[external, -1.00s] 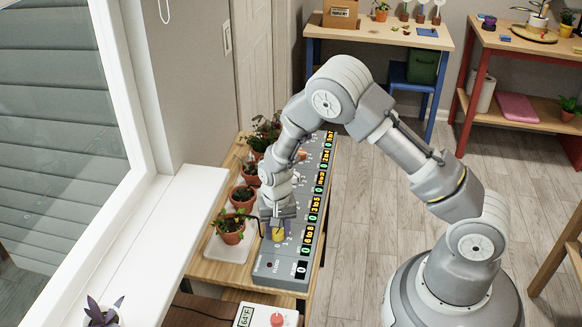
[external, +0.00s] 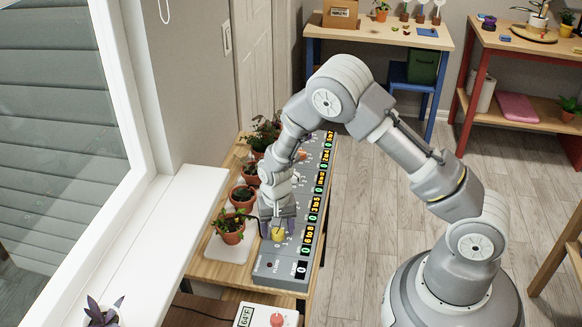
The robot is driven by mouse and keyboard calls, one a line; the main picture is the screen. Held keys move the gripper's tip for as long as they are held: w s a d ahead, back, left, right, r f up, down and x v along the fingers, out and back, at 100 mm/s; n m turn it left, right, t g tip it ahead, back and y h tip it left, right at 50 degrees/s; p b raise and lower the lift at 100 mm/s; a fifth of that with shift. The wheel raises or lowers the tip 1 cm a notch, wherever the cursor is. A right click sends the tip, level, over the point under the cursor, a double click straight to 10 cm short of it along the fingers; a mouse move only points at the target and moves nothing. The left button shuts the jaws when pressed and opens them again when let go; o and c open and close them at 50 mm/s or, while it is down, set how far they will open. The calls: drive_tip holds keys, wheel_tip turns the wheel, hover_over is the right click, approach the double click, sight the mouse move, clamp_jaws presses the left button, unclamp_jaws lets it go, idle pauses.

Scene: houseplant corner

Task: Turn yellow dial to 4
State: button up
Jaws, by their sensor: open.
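The yellow dial (external: 278,234) sits near the front end of a long grey control panel (external: 284,267) on a wooden table. Small numbers stand around the dial; its pointer is too small to read. My gripper (external: 277,226) points down right over the dial, with its fingers close to it. It is open; whether a finger touches the dial cannot be told. Beside the dial, a display reads "6 to 8" (external: 308,235) in orange, with a green 0 (external: 305,250) below it. Other dials up the panel are partly hidden by my arm.
Potted plants stand along the panel's left side, the nearest (external: 230,228) close to my gripper. A white window sill (external: 160,245) lies further left. A white box with a red knob (external: 268,316) is at the front. The floor to the right is clear.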

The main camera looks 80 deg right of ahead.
sight(277, 232)
wheel_tip(277, 232, up, 8)
drive_tip(key=p, duration=0.2)
drive_tip(key=shift+f+p, duration=0.1)
drive_tip(key=shift+p, duration=0.2)
